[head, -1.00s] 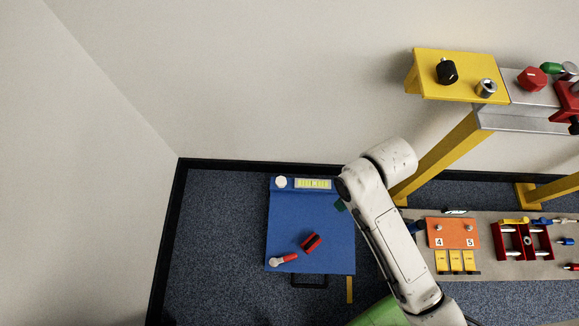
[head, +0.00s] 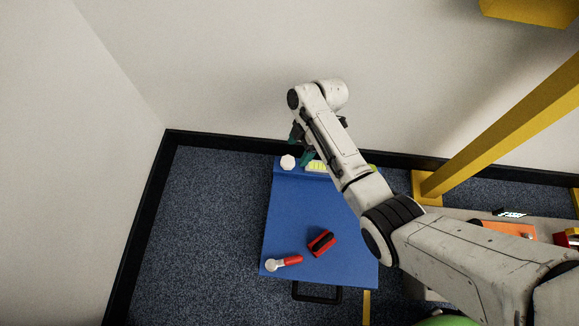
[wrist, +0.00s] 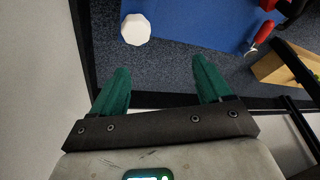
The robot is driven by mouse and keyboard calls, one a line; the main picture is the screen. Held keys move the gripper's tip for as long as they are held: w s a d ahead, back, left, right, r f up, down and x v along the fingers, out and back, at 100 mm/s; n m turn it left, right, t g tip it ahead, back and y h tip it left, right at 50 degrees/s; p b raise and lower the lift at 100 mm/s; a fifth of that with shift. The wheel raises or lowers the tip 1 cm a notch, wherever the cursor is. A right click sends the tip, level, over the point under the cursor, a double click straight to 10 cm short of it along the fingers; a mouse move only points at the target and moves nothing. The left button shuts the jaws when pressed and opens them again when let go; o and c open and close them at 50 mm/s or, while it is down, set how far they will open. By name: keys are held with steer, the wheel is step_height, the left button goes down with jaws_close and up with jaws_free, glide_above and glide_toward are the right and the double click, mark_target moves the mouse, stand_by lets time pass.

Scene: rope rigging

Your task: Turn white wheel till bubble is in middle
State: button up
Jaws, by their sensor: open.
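The white wheel (head: 287,162) is a small faceted knob at the back left corner of the blue board (head: 310,215). It also shows in the wrist view (wrist: 136,29), beyond and left of the gap between my fingertips. The yellow-green level vial (head: 317,166) lies just right of the wheel; my arm and gripper cover part of it, and I cannot make out the bubble. My gripper (head: 300,147) hangs above the back edge of the board, close to the wheel. Its green fingers (wrist: 157,80) are spread apart with nothing between them.
A red block (head: 321,243) and a red-handled tool (head: 284,263) lie on the front of the blue board. The wall stands close behind the board. A yellow post (head: 500,130) rises at right, near an orange panel (head: 508,229).

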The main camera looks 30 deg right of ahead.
mark_target(288, 161)
steer(key=w+f+n+b, duration=0.1)
steer(key=f+b, duration=0.1)
steer(key=f, duration=0.2)
steer(key=w+a+f+b, duration=0.1)
steer(key=f+b, duration=0.2)
steer(key=w+f+n+b, duration=0.1)
steer(key=f+b, duration=0.1)
steer(key=f, duration=0.2)
steer(key=shift+w+a+f+n+b, duration=0.15)
steer(key=shift+a+f+n+b, duration=0.15)
steer(key=shift+a+b, duration=0.1)
steer(key=shift+y, duration=0.3)
steer(key=c, duration=1)
steer(key=shift+c, duration=0.2)
steer(key=shift+r+p, duration=0.15)
steer(key=shift+p, duration=0.25)
